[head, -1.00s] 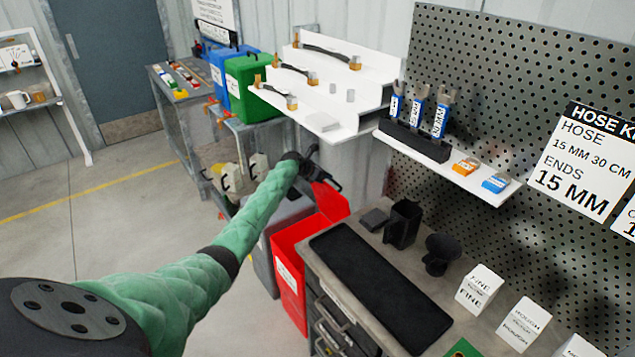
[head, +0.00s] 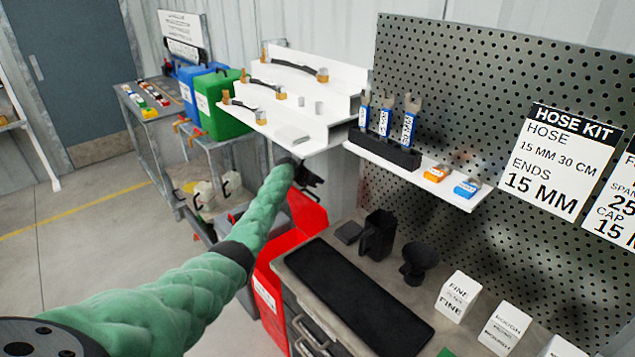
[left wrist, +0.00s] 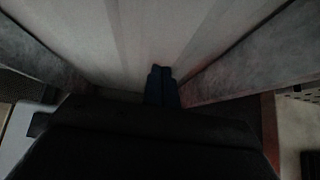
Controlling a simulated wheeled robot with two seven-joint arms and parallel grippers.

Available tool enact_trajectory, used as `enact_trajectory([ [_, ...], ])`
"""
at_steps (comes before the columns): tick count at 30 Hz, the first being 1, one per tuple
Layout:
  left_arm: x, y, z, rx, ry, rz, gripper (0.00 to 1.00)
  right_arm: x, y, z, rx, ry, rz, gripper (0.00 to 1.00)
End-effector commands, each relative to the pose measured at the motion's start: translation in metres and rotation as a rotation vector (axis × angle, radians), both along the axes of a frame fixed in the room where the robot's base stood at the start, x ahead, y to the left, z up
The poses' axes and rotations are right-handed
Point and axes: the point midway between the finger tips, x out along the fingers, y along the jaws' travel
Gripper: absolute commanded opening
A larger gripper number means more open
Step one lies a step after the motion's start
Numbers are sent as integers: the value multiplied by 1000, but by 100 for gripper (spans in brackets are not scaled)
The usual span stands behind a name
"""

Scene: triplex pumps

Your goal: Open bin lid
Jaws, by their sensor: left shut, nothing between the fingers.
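A red bin (head: 266,290) stands on the floor at the left end of the workbench, partly hidden behind my left arm. Its red lid (head: 308,213) stands tilted up at the back, with its upper edge just below my left gripper. My left gripper (head: 312,180) is shut and empty close to that edge; I cannot tell whether it touches the lid. In the dark left wrist view the shut fingertips (left wrist: 162,72) point at a pale surface, with grey sloping edges on both sides. My right gripper is out of view.
The workbench with a black mat (head: 350,295) is right of the bin. A white stepped shelf (head: 300,118) with hoses hangs above my left gripper. Blue and green bins (head: 220,103) stand farther back. The floor at left is open.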

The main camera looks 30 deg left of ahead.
Motion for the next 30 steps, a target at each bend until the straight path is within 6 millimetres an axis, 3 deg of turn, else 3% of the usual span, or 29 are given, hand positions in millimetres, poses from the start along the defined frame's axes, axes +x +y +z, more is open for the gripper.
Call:
enact_trajectory([
  [30,0,0,0,0,0,0,0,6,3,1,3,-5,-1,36],
])
